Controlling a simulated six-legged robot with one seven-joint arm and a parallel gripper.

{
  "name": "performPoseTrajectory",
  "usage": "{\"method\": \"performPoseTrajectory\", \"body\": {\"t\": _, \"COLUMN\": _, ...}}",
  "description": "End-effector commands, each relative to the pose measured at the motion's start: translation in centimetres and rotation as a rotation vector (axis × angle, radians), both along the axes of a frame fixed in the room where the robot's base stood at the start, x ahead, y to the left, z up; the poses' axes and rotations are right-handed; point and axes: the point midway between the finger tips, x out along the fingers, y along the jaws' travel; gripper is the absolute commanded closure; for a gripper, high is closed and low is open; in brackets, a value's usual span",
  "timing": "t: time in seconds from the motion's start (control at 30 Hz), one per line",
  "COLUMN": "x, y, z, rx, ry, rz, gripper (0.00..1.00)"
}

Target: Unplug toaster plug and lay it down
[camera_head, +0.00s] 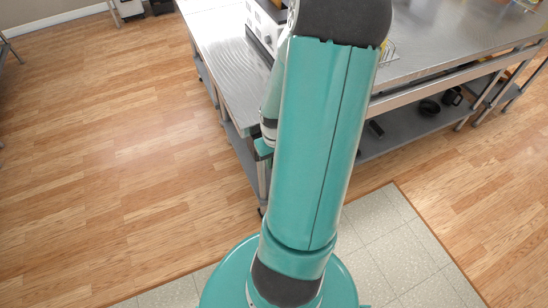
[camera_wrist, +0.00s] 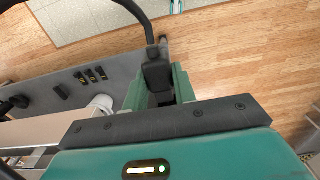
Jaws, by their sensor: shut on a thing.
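In the wrist view my gripper (camera_wrist: 160,88) has its two green fingers closed on a black plug (camera_wrist: 156,72). A thick black cable (camera_wrist: 143,22) runs from the plug's upper end and arcs off to the left. The plug's lower end is hidden between the fingers, and I see no socket around it. In the head view my arm covers the middle, and only a small green part near the gripper shows beside the table's edge. A white appliance (camera_head: 264,24), perhaps the toaster, stands on the metal table (camera_head: 225,70), partly behind my arm.
The table has a grey lower shelf (camera_head: 403,127) with dark pans (camera_head: 429,107) on it. In the wrist view several small black items (camera_wrist: 81,79) and a white round thing (camera_wrist: 102,103) show at left. Open wooden floor (camera_head: 110,150) lies left of the table.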

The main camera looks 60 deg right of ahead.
Motion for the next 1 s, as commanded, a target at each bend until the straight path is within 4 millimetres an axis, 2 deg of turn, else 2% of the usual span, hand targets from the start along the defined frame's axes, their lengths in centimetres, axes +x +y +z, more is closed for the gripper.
{"method": "performPoseTrajectory", "body": {"t": 0.3, "x": -0.1, "y": 0.1, "z": 0.0, "rx": 0.0, "ry": 0.0, "rz": 0.0, "gripper": 1.0}}
{"method": "performPoseTrajectory", "body": {"t": 0.63, "x": -1.4, "y": 0.8, "z": 0.0, "rx": 0.0, "ry": 0.0, "rz": 0.001, "gripper": 1.0}}
{"method": "performPoseTrajectory", "body": {"t": 1.0, "x": -1.0, "y": 0.8, "z": 0.3, "rx": -0.002, "ry": -0.001, "rz": 0.001, "gripper": 1.0}}
